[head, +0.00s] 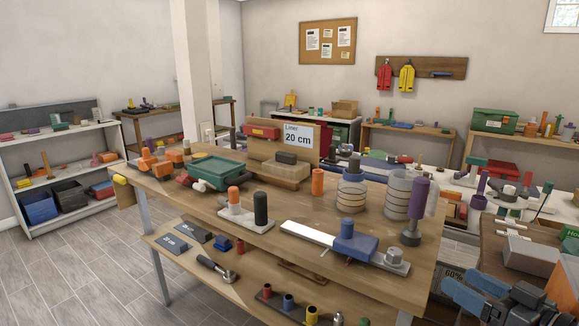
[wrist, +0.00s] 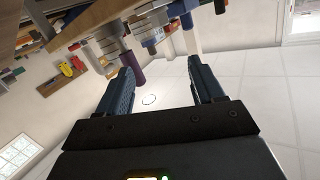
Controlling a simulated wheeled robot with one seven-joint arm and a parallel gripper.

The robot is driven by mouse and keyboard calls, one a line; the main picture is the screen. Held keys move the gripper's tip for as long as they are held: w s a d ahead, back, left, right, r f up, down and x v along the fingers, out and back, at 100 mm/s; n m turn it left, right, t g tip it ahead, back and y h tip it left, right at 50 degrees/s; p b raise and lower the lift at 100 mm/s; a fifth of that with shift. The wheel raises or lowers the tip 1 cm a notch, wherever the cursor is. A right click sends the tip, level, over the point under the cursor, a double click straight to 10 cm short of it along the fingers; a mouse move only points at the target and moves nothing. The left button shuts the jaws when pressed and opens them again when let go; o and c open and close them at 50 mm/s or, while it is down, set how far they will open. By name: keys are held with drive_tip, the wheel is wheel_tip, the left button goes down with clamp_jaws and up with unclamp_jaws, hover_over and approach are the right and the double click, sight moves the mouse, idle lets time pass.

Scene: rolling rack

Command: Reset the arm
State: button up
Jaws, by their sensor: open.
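My gripper (wrist: 163,80) is open and empty in the wrist view. Its two dark blue fingers stand well apart with only pale wall or ceiling behind the gap. In the head view my gripper (head: 468,296) is at the lower right, beside the right end of the wooden workbench (head: 400,275). It looks apart from the bench and touches nothing that I can make out. The wrist view is strongly tilted and shows the bench edge and its tools along the top.
On the bench near my gripper stand a purple-handled tool (head: 418,200), a clear ringed jar (head: 397,192) and a blue block (head: 355,240). A second table (head: 497,255) with boxes is close on the right. Open floor (head: 85,270) lies at the left.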

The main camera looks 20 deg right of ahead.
drive_tip(key=s+a+f+m+g+h, duration=0.3)
drive_tip(key=s+a+f+h, duration=0.1)
drive_tip(key=s+a+f, duration=0.9)
drive_tip(key=s+a+r+n, duration=0.1)
drive_tip(key=s+a+r, duration=0.1)
drive_tip(key=s, duration=0.3)
drive_tip(key=s+a+r+n+t+y, duration=0.1)
drive_tip(key=s+a+r, duration=0.1)
drive_tip(key=s, duration=0.3)
drive_tip(key=s+a+r+n, duration=0.1)
drive_tip(key=s+a+r, duration=0.2)
drive_tip(key=s, duration=0.3)
drive_tip(key=shift+r+y, duration=0.3)
drive_tip(key=shift+y, duration=0.1)
